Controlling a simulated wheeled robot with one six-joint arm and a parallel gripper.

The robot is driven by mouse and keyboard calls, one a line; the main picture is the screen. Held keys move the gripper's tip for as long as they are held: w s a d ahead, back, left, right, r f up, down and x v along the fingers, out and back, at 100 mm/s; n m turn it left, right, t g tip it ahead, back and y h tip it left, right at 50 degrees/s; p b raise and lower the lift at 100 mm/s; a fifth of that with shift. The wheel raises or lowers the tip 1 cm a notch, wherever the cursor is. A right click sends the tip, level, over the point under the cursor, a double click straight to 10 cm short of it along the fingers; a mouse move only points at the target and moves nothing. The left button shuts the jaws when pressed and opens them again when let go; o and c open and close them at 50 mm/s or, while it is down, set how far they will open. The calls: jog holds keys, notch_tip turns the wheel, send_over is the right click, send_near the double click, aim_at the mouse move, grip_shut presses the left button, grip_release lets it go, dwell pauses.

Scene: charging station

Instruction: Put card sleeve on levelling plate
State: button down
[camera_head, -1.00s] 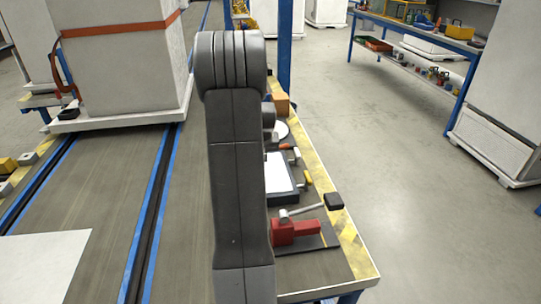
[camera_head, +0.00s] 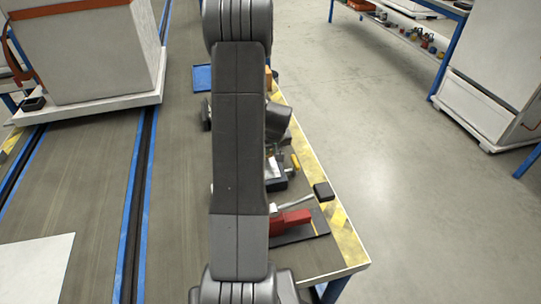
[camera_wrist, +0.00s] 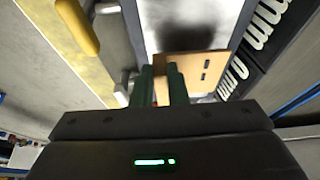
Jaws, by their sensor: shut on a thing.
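My gripper (camera_wrist: 161,70) has green fingers and is shut on a tan card sleeve (camera_wrist: 204,66) with dark slots, seen in the wrist view. The sleeve is over the pale metal face of the levelling plate (camera_wrist: 185,22); I cannot tell whether they touch. A dark shadow lies on the plate beside the sleeve. In the head view my arm hides the gripper, the sleeve and most of the plate; a dark edge of the plate (camera_head: 277,185) shows beside the arm.
A red clamp (camera_head: 291,220) with a black-tipped lever stands on the bench near its right corner. A yellow knob (camera_head: 295,162) is beside the plate, and it also shows in the wrist view (camera_wrist: 77,25). A blue tray (camera_head: 202,77) lies farther back.

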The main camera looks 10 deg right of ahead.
jog(key=shift+f, duration=1.3)
jog(key=shift+f+b, duration=0.2)
jog(key=shift+b, duration=0.15)
jog(key=c, duration=1.4)
grip_release()
jog(key=shift+r, duration=0.1)
jog(key=shift+c, duration=0.2)
jog(key=shift+r+p, duration=0.3)
jog(key=shift+r, duration=0.15)
jog(key=p+v, duration=0.1)
jog(key=v, duration=1)
jog(key=shift+s, duration=0.15)
jog(key=shift+r, duration=0.15)
